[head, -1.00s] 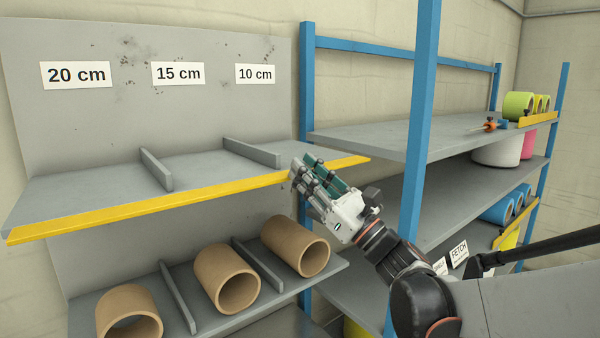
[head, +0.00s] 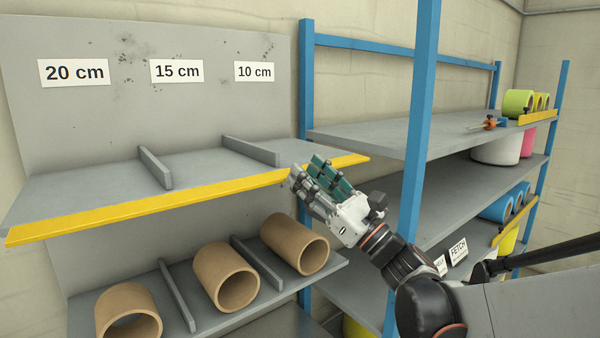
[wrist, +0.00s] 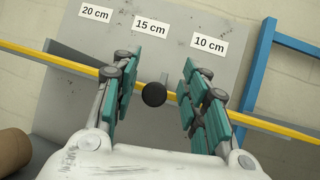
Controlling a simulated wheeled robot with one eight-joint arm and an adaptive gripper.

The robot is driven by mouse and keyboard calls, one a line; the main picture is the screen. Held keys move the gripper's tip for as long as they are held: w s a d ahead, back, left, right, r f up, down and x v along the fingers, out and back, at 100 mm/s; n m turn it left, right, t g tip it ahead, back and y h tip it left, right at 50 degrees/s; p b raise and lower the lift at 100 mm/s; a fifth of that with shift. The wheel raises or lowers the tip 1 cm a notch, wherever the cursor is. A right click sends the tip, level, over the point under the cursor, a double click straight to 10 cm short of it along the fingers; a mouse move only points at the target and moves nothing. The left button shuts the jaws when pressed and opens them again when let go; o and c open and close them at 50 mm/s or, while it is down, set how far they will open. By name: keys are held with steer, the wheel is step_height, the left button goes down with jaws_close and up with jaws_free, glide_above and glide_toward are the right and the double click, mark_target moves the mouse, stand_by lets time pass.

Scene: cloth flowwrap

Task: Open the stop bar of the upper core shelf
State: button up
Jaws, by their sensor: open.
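The upper core shelf (head: 90,188) has two low dividers and carries no cores. Its stop bar is a long yellow bar (head: 140,208) along the front edge, and it also runs behind my fingers in the wrist view (wrist: 40,55). My gripper (head: 308,172) is at the right part of the bar, in front of it and hiding a piece of it. In the wrist view my gripper (wrist: 158,78) is open, with green pads on both sides. A round black knob (wrist: 154,94) shows between the fingers, apart from both pads; whether it is fixed to the bar is unclear.
The lower shelf holds brown cores (head: 225,277) parted by dividers. A blue upright (head: 420,120) of the rack stands right of my gripper. The rack's upper shelf (head: 370,135) is mostly bare. Size labels (head: 177,71) are on the back panel.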

steer(key=v, duration=1)
steer(key=shift+s+d+f, duration=0.2)
steer(key=shift+f, duration=0.05)
